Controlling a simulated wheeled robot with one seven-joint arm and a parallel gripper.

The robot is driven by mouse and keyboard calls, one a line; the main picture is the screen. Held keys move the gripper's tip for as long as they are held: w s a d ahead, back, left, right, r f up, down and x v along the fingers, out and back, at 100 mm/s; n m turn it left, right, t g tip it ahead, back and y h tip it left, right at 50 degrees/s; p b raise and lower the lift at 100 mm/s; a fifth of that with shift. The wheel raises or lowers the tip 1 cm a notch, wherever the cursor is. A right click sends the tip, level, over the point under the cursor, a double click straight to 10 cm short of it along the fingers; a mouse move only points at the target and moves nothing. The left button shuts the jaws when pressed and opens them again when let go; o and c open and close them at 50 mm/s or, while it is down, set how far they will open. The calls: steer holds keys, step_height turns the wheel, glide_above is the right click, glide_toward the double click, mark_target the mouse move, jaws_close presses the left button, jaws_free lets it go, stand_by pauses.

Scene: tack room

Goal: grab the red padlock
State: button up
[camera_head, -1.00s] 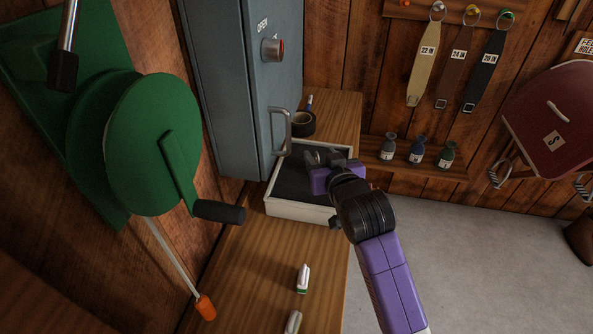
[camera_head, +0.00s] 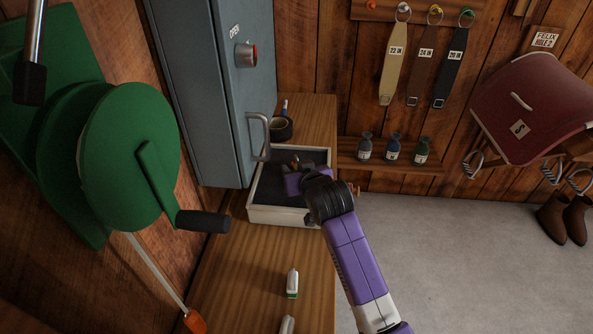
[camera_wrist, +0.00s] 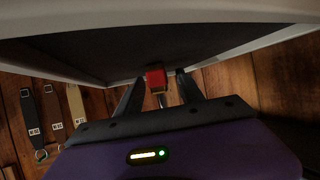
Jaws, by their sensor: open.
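The red padlock (camera_wrist: 155,78) shows in the wrist view as a small red block with a brass-coloured part below it. It lies between the two dark fingers of my gripper (camera_wrist: 160,83), with a gap visible on either side. In the head view my gripper (camera_head: 291,165) is over the inside of a pale-rimmed tray (camera_head: 283,216) with a dark lining. The fingers are open. I cannot make out the padlock in the head view, where my gripper and wrist cover part of the tray.
The tray sits on a wooden bench (camera_head: 240,270) beside a grey cabinet (camera_head: 200,100) with a handle (camera_head: 264,137). A tape roll (camera_head: 281,127) stands behind. A green crank wheel (camera_head: 130,155) is at left. Small bottles (camera_head: 393,150) line a shelf at right.

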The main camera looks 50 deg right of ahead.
steer(key=shift+w+d+f, duration=0.1)
steer(key=shift+w, duration=0.05)
jaws_close()
stand_by(0.4)
